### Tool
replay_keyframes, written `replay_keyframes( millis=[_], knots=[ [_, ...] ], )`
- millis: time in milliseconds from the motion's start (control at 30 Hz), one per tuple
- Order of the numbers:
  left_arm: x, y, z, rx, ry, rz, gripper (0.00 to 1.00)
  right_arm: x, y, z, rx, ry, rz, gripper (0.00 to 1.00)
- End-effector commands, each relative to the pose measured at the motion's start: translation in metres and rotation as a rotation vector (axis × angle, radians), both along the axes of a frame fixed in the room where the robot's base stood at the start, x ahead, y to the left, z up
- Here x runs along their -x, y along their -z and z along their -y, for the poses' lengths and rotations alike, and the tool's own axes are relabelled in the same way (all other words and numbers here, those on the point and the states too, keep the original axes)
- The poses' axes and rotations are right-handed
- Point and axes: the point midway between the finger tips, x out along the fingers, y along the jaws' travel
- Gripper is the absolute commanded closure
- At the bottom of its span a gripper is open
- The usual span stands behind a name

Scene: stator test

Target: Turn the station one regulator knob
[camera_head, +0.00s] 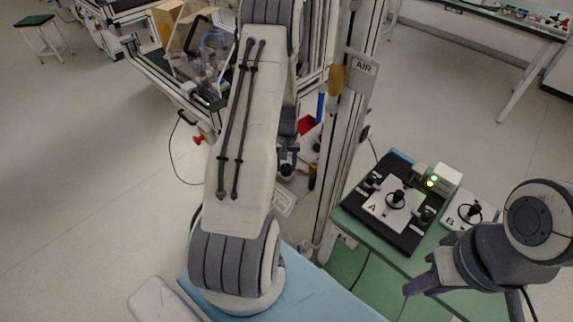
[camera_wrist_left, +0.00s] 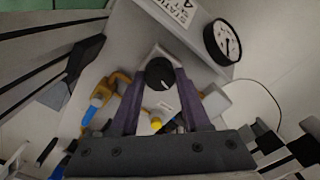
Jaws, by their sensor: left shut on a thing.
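In the left wrist view, a round black knob (camera_wrist_left: 159,73) with a white pointer line sits on a pale block. My left gripper (camera_wrist_left: 164,78) has its two purple fingers on either side of the knob, shut on it. A dial gauge (camera_wrist_left: 222,42) with a black rim is beside it at the upper right, near a partly legible station label (camera_wrist_left: 182,12). In the head view, my left arm hides the knob. My right gripper (camera_head: 424,277) is at the lower right of the head view, over the green table edge; its finger gap is unclear.
A green table (camera_head: 355,223) at the right carries a black board (camera_head: 409,240) with a plate marked A, a plate marked B (camera_head: 462,222) and a small box with green lights (camera_head: 443,180). An upright post with an AIR sign (camera_head: 363,66) stands beside my left arm.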

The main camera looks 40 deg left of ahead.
Motion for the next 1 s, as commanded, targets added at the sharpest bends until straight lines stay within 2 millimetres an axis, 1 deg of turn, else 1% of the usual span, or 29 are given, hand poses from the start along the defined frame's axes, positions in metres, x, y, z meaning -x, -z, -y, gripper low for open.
replay_keyframes(
  millis=[233,633,667,700,733,1000],
  knots=[
    [-0.0006,-0.0009,-0.0006,-0.001,-0.052,0.002,1.0,0.0,0.0,0.0,0.0,0.0,0.0,0.72],
    [-0.0008,-0.001,-0.0006,-0.001,-0.057,0.002,1.0,0.0,0.0,0.0,0.0,0.0,0.0,0.72],
    [-0.0008,-0.001,-0.0006,-0.001,-0.057,0.002,0.5,0.0,0.0,0.0,0.0,0.0,0.0,0.72],
    [-0.0007,-0.001,-0.0006,-0.001,-0.057,0.002,0.34,0.0,0.0,0.0,0.0,0.0,0.0,0.72],
    [-0.0007,-0.0009,-0.0006,-0.001,-0.057,0.002,0.23,0.0,0.0,0.0,0.0,0.0,0.0,0.72],
    [-0.0003,-0.0005,-0.0002,-0.001,-0.057,0.001,0.23,0.0,0.0001,0.0,0.0,0.0,0.0,0.72]
  ],
)
